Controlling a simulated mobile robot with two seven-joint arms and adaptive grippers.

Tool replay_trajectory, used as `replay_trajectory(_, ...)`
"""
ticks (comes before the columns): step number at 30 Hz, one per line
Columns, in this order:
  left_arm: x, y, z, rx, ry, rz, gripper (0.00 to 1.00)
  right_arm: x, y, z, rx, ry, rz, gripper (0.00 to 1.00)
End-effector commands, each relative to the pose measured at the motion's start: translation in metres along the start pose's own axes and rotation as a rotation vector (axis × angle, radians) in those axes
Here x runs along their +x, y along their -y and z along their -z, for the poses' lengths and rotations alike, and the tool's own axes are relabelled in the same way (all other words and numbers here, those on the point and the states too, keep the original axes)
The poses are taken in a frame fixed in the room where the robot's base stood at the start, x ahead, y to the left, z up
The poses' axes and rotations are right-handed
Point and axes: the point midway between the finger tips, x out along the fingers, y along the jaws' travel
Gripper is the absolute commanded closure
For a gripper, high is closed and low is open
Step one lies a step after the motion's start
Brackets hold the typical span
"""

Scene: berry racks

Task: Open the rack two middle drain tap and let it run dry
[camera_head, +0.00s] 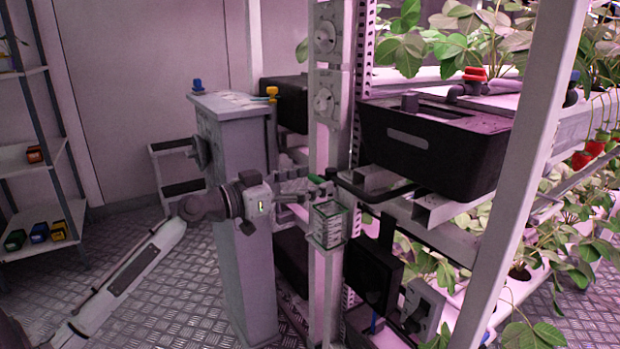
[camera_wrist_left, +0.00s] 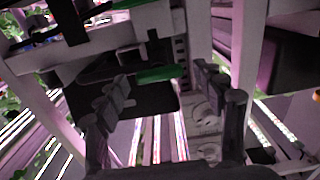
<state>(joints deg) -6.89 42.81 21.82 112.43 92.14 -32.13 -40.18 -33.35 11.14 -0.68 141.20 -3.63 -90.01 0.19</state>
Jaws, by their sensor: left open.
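A green tap lever (camera_head: 317,179) sits low on the rack post, in the gap under the black tank. It also shows in the left wrist view (camera_wrist_left: 160,75) as a green bar near the fingertips. My left gripper (camera_head: 305,194) reaches in from the left and its tips are close to the lever. In the left wrist view the fingers (camera_wrist_left: 163,82) stand wide apart, with the green lever between or just beyond their tips. I cannot tell whether they touch it. The gripper holds nothing. My right gripper is not seen.
A black tank (camera_head: 435,148) hangs on the rack at right, with a red-handled valve (camera_head: 474,75) above. A grey cabinet (camera_head: 235,215) stands just left of the rack, carrying blue (camera_head: 197,86) and yellow (camera_head: 271,91) handles nearby. A small meshed box (camera_head: 328,225) is below my fingers.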

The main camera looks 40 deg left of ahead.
Motion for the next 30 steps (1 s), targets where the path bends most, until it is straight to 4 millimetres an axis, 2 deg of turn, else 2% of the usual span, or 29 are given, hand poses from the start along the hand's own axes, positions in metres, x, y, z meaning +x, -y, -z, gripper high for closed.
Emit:
replay_trajectory(8,0.0014,0.0001,-0.0003,0.000,0.000,0.000,0.31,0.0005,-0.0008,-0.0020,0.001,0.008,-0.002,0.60)
replay_trajectory(20,0.0012,-0.0002,-0.0004,-0.001,0.000,0.000,0.81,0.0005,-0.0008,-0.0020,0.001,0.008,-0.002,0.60)
replay_trajectory(30,0.0012,-0.0001,-0.0002,-0.052,0.001,-0.001,0.81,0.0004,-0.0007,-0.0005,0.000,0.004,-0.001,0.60)
